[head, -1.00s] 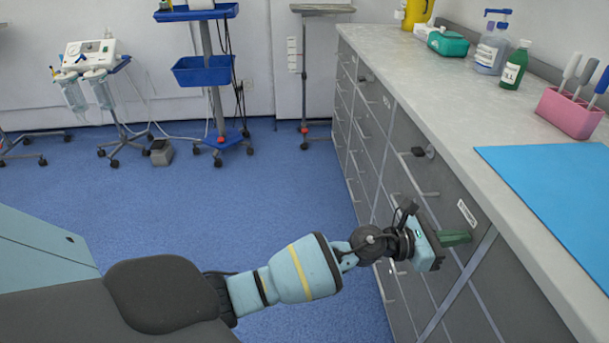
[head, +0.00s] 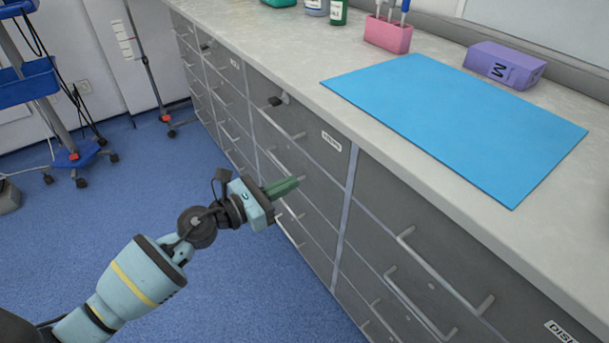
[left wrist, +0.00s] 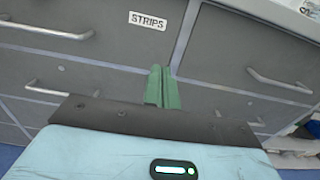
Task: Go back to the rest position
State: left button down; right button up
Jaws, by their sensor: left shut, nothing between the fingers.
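My left gripper (head: 284,187) comes in from the lower left in the head view. Its green fingers are shut together with nothing between them. They point at the grey drawer fronts below the counter; I cannot tell how close they are. The left wrist view shows the shut green fingers (left wrist: 162,88) in front of the drawers, below a label reading STRIPS (left wrist: 148,20). My right gripper is in neither view.
A grey drawer cabinet (head: 300,160) runs along the right under a pale counter (head: 290,65). On the counter are a blue mat (head: 455,120), a purple box (head: 505,66) and a pink holder (head: 388,34). Blue floor (head: 130,210) is open at left. A wheeled stand (head: 70,130) is farther back.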

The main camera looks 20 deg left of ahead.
pick_arm(q)
jog(key=shift+v, duration=1.2)
